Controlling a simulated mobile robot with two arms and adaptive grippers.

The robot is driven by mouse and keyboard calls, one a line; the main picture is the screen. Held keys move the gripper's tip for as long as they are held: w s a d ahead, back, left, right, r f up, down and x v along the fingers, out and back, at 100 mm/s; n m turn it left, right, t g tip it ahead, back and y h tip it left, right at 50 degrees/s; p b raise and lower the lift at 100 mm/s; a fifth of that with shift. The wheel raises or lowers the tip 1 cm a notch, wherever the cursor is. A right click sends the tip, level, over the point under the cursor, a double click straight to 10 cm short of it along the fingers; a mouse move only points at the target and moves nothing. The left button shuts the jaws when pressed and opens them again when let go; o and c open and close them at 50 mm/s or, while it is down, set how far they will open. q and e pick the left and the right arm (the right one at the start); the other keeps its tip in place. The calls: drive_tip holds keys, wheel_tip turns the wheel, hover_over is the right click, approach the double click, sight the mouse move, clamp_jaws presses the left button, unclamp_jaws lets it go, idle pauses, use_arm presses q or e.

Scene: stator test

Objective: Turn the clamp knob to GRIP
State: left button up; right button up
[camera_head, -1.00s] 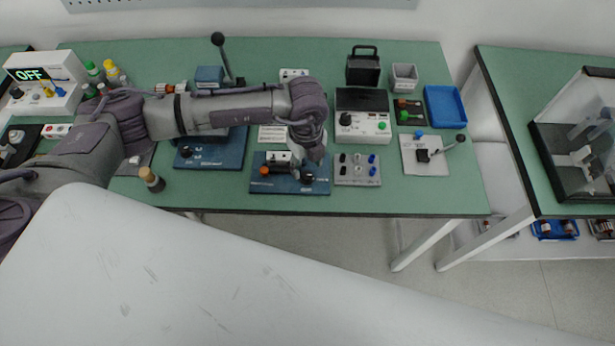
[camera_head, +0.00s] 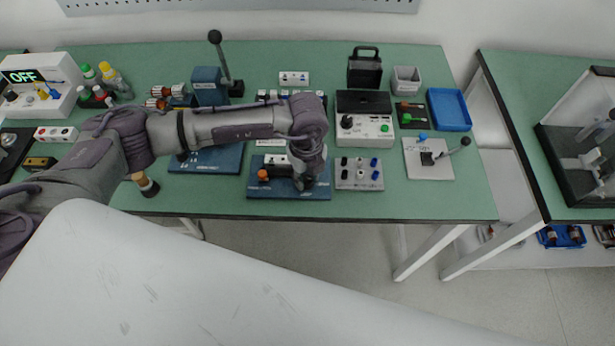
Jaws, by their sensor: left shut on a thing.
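A blue fixture plate (camera_head: 290,193) lies near the front edge of the green bench. It carries a white-and-metal block (camera_head: 276,160) and an orange knob (camera_head: 263,174) at its left. My left gripper (camera_head: 303,184) points down over the plate's right part, where the black clamp knob stands. It is shut on that knob, which its fingers and wrist almost fully hide. The knob's pointer and any GRIP marking cannot be read. My right gripper is out of view.
A grey box with several knobs (camera_head: 359,174) stands close to the right of the plate. A white tester (camera_head: 366,132) is behind it. A second blue plate (camera_head: 220,160) lies to the left, partly under my arm. A wooden-handled tool (camera_head: 147,185) is near the front left.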

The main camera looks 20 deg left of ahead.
sight(307, 179)
use_arm(q)
drive_tip(key=shift+f+m+b, duration=0.2)
drive_tip(key=shift+m+b, duration=0.2)
drive_tip(key=shift+m, duration=0.1)
drive_tip(key=m+b, duration=0.6)
drive_tip(key=m, duration=0.4)
drive_tip(key=shift+f+m, duration=0.1)
drive_tip(key=shift+m, duration=0.3)
drive_tip(key=shift+r+m+b, duration=0.25)
drive_tip(key=shift+m+b, duration=0.25)
drive_tip(key=shift+m, duration=0.4)
drive_tip(key=shift+r, duration=0.1)
drive_tip(key=o, duration=0.8)
drive_tip(key=shift+w, duration=0.1)
drive_tip(key=shift+o, duration=0.2)
drive_tip(key=shift+r+p, duration=1.8)
drive_tip(key=shift+r, duration=1.2)
